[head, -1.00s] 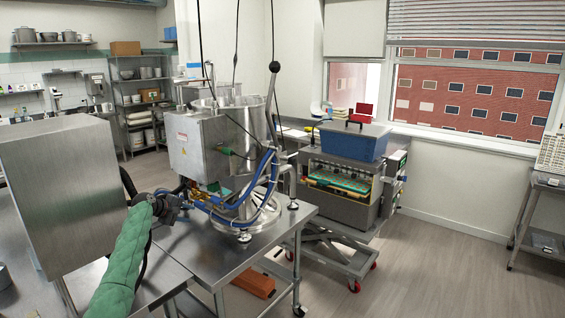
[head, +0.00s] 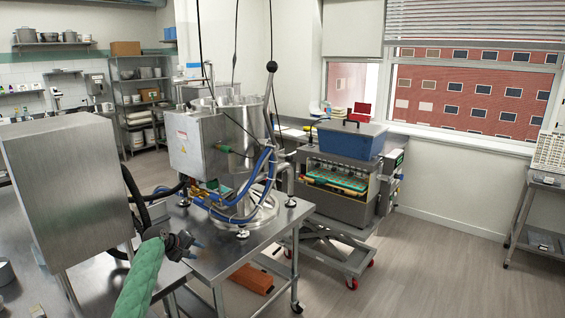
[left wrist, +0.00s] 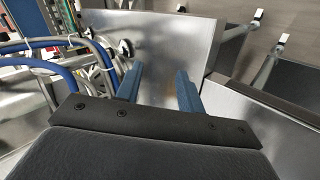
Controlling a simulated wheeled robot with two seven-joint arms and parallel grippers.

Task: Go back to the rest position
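My left gripper (head: 193,249) is in front of the gummy depositor (head: 205,145), over the near edge of the steel table (head: 258,240). My green-sleeved left arm comes in from the bottom of the head view. In the left wrist view, the two blue fingers of the left gripper (left wrist: 158,82) stand apart with nothing between them. The steel table top (left wrist: 165,35) lies beyond the fingers. The depositor's blue hoses (left wrist: 45,65) are left of the fingers, and none is between them. My right gripper is not in view.
A steel cabinet (head: 70,180) stands close on the left. A moulding machine with a blue bin (head: 352,138) stands behind the table on a wheeled lift cart (head: 335,248). An orange box (head: 252,278) is under the table. The floor at right (head: 440,265) is clear.

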